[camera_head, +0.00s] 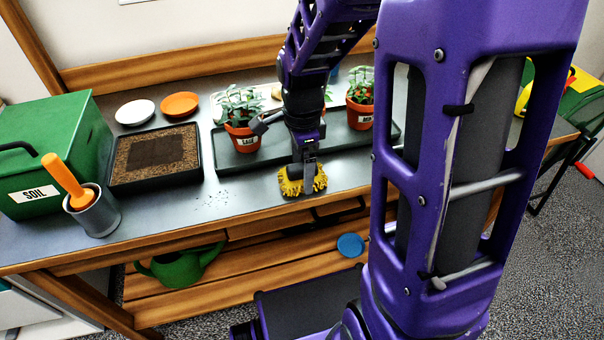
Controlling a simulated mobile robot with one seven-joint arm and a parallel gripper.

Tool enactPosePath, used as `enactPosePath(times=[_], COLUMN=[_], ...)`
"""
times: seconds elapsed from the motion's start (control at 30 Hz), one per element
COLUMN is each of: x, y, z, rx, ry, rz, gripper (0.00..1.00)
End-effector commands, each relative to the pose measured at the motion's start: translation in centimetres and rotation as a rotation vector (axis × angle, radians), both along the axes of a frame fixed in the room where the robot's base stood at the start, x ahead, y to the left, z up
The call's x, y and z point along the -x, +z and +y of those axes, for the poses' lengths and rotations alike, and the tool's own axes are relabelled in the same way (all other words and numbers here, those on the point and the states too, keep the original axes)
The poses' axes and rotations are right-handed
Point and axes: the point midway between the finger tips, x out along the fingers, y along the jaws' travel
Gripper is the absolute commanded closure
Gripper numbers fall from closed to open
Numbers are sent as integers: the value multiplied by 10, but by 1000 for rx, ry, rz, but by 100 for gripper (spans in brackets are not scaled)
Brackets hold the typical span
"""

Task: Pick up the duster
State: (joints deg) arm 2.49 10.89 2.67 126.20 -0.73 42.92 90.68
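The yellow, shaggy duster (289,187) is on the grey bench top near its front edge, just in front of the long dark plant tray. My gripper (309,180) points down right at the duster, with a grey finger overlapping its middle. The finger and wrist hide part of the duster. I cannot tell whether the fingers are closed on it, or whether it is still touching the bench.
Left are a soil tray (203,178), two saucers (180,104), a grey cup (97,215) with an orange-handled tool, and a green soil box (50,140). A watering can (178,270) sits on the lower shelf.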

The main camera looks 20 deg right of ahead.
Motion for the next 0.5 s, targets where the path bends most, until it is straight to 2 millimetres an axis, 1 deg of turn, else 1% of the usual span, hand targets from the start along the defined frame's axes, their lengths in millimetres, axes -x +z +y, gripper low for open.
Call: enactPosePath(times=[0.03, 0.07, 0.1, 0.17, 0.3, 0.37, 0.4, 0.43, 0.5], x=[0, 0, 0, 0, 0, 0, 0, 0, 0], y=[0, 0, 0, 0, 0, 0, 0, 0, 1], z=[0, 0, 0, 0, 0, 0, 0, 0, 0], rx=[0, 0, 0, 0, 0, 0, 0, 0, 0], ry=[0, 0, 0, 0, 0, 0, 0, 0, 0], rz=[0, 0, 0, 0, 0, 0, 0, 0, 0], gripper=[14, 20, 27, 38, 63, 74, 81, 84, 84])
